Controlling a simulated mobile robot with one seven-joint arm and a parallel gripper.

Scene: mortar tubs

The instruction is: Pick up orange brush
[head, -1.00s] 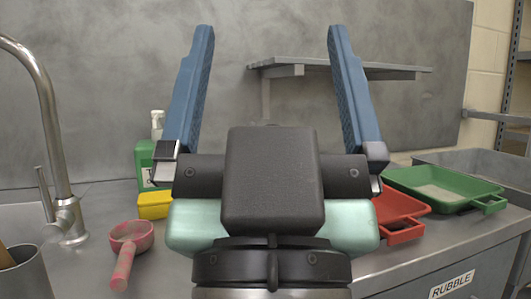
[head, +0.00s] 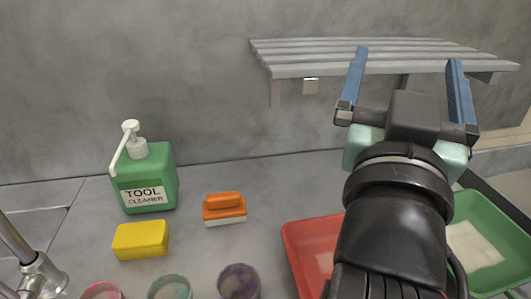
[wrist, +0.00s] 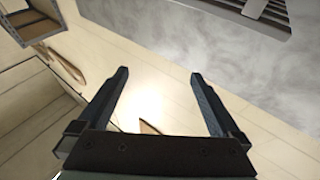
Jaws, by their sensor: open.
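The orange brush (head: 224,207) lies on the grey counter in the head view, orange handle up and pale bristles below. It sits between the green cleaner bottle and the red tray. My gripper (head: 408,58) is open and empty, raised high to the right of the brush, in front of the wall shelf. In the wrist view my gripper (wrist: 158,75) shows two dark blue fingers spread apart with nothing between them. The brush is not visible in the wrist view.
A green tool cleaner bottle (head: 147,180) and a yellow sponge (head: 141,239) stand left of the brush. Several cups, including a purple one (head: 238,282), line the front. A red tray (head: 308,250) and a green tray (head: 483,240) lie right. A slatted shelf (head: 370,55) overhangs behind.

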